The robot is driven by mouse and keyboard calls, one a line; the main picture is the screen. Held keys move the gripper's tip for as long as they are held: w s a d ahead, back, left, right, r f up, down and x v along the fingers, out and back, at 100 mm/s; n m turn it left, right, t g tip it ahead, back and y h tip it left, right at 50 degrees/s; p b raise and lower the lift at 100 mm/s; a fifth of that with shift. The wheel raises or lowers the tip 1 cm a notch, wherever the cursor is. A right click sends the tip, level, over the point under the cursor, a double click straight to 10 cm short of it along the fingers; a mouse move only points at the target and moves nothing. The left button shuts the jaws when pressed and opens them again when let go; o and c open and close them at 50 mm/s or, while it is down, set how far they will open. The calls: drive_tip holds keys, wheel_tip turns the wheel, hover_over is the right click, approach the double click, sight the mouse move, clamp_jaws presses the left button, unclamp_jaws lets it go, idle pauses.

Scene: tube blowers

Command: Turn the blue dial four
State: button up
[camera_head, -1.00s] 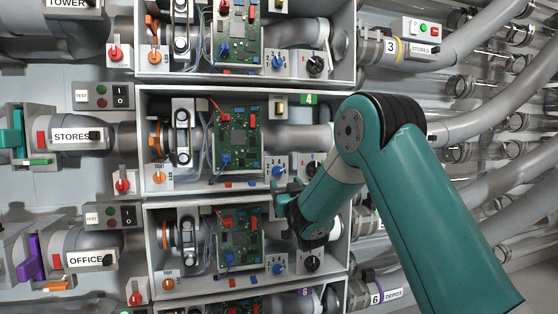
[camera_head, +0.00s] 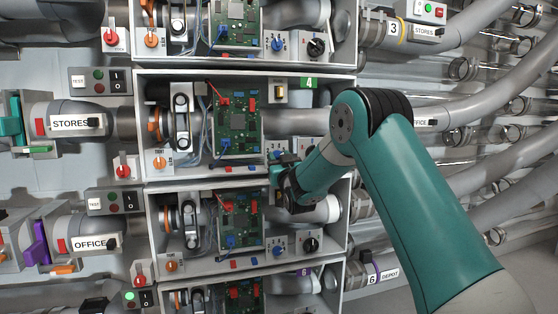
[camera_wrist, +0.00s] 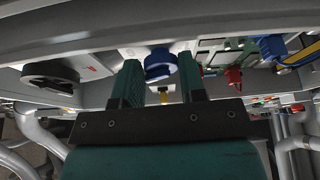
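The blue dial of unit four (camera_head: 277,153) sits on a white plate in the case with the green 4 tag (camera_head: 309,83). My gripper (camera_head: 277,172) is at the lower front of that case, just below the dial in the head view, and its wrist hides part of the plates there. In the wrist view the blue dial (camera_wrist: 158,66) shows between the two green fingers of my gripper (camera_wrist: 160,75). The fingers are apart, one on each side of it. I cannot tell whether either finger touches the dial.
A black dial (camera_wrist: 50,76) is to the left in the wrist view. A red knob (camera_wrist: 233,77) and a blue part (camera_wrist: 272,47) are to the right. Case five's blue dial (camera_head: 277,250) and circuit board (camera_head: 240,220) are below. Case walls are close around my gripper.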

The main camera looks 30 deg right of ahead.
drive_tip(key=shift+n, duration=0.5)
drive_tip(key=shift+f+n+y+b, duration=0.2)
drive_tip(key=shift+n+y+b, duration=0.4)
drive_tip(key=shift+n+b, duration=0.3)
drive_tip(key=n+y+b, duration=0.2)
drive_tip(key=n+b, duration=0.2)
drive_tip(key=b, duration=0.1)
drive_tip(key=n+y+b, duration=0.2)
drive_tip(key=n+b, duration=0.2)
drive_tip(key=b, duration=0.2)
drive_tip(key=shift+r+g, duration=0.15)
drive_tip(key=shift+g, duration=0.15)
drive_tip(key=shift+n+y, duration=0.3)
drive_tip(key=o, duration=0.9)
drive_tip(key=shift+d+r, duration=0.1)
drive_tip(key=shift+d, duration=0.05)
